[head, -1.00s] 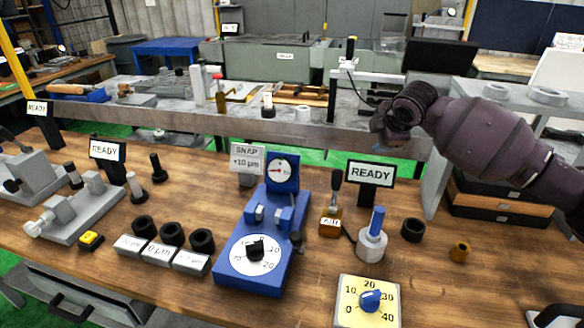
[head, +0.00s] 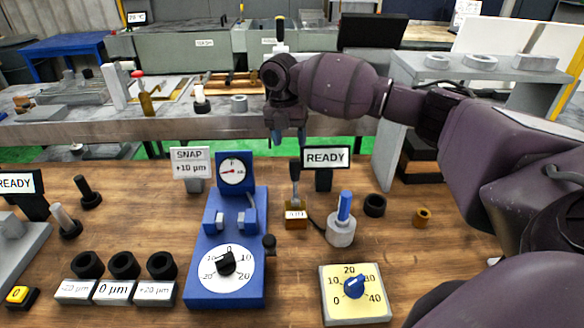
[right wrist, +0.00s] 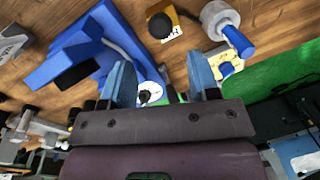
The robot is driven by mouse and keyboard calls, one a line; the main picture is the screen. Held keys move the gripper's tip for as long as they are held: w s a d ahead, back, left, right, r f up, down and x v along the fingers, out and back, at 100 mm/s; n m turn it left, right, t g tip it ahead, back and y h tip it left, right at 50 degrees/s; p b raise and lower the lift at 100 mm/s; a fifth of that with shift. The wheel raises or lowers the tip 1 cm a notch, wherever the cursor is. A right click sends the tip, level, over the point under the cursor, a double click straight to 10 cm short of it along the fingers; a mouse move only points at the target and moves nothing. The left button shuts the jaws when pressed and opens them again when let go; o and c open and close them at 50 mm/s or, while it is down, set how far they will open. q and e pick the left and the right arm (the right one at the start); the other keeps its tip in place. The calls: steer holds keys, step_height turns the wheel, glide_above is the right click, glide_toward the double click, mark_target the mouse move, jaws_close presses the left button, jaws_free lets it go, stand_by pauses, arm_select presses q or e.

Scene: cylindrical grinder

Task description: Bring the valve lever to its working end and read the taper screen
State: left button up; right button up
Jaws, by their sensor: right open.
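The valve lever is a dark upright handle (head: 295,170) on a small brown block (head: 296,216) with a white label. In the right wrist view its dark round knob (right wrist: 160,25) shows from above, beyond the fingertips. My right gripper (head: 288,138) is open and empty, pointing down just above and behind the lever's top in the picture. Its two blue fingers (right wrist: 160,65) stand apart, with no contact with the knob visible. My left gripper is not in view.
A blue dial stand (head: 226,270) is left of the lever, with a SNAP +10 µm sign (head: 190,162) behind it. A yellow knob plate (head: 354,300) lies in front. Bare wood lies between.

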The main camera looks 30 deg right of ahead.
mark_target(294, 160)
steer(key=f, duration=0.6)
steer(key=s+d+f, duration=0.1)
steer(key=f, duration=0.2)
steer(key=shift+f, duration=0.25)
jaws_close()
